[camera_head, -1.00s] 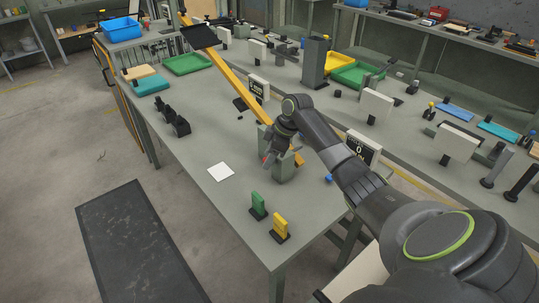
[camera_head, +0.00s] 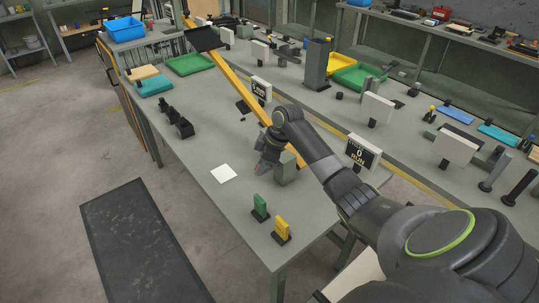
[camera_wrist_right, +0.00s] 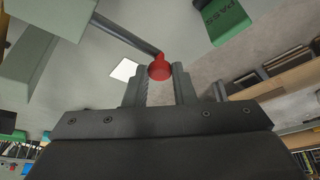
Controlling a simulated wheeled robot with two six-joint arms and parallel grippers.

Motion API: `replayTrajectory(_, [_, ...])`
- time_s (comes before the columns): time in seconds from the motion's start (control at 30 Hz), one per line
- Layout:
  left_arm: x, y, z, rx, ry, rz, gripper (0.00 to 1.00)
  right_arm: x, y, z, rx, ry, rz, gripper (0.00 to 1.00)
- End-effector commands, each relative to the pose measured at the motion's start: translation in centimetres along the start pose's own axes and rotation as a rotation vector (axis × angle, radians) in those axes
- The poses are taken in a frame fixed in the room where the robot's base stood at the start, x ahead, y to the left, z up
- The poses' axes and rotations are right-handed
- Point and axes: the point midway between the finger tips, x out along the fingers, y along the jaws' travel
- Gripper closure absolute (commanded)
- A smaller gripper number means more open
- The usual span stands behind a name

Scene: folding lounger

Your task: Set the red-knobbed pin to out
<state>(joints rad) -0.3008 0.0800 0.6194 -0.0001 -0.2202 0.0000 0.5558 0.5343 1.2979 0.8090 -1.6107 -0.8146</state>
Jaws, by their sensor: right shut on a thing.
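The red knob (camera_wrist_right: 160,68) of the pin sits between the fingers of my right gripper (camera_wrist_right: 160,80) in the right wrist view. The fingers are shut on it. A dark rod (camera_wrist_right: 125,36) runs from the knob up and left to a grey block (camera_wrist_right: 48,30), with a clear length of rod bare between them. In the head view my right gripper (camera_head: 262,168) is just left of the grey block (camera_head: 285,169) on the bench. The knob is mostly hidden there by the gripper. My left gripper is not in view.
A white square (camera_head: 223,173) lies left of the gripper. A green piece (camera_head: 260,207) and a yellow piece (camera_head: 282,230) stand in front of it. An orange beam (camera_head: 245,92) slants behind. A sign (camera_head: 362,152) stands to the right.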

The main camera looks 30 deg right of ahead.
Motion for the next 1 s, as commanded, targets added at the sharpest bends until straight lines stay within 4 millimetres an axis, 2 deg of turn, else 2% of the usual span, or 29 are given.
replayTrajectory(0.03, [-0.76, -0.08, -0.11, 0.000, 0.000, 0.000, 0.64, -0.17, -0.51, -0.59, -0.001, 0.002, -0.003, 1.00])
replayTrajectory(0.1, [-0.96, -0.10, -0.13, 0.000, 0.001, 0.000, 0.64, 0.04, -0.83, -0.88, -0.001, 0.002, -0.001, 1.00])
replayTrajectory(0.43, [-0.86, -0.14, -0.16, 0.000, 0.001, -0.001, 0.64, 0.37, -1.06, -1.06, -0.001, 0.005, -0.002, 1.00])
replayTrajectory(0.47, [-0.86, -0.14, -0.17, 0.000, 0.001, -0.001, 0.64, 0.37, -1.07, -1.07, -0.001, 0.005, -0.002, 0.76])
replayTrajectory(0.6, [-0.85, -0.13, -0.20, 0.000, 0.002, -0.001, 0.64, 0.37, -1.04, -1.03, -0.001, 0.004, -0.002, 0.57])
replayTrajectory(1.0, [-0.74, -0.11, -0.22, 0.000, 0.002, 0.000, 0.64, -0.29, -0.87, -0.90, -0.001, 0.002, 0.003, 0.55])
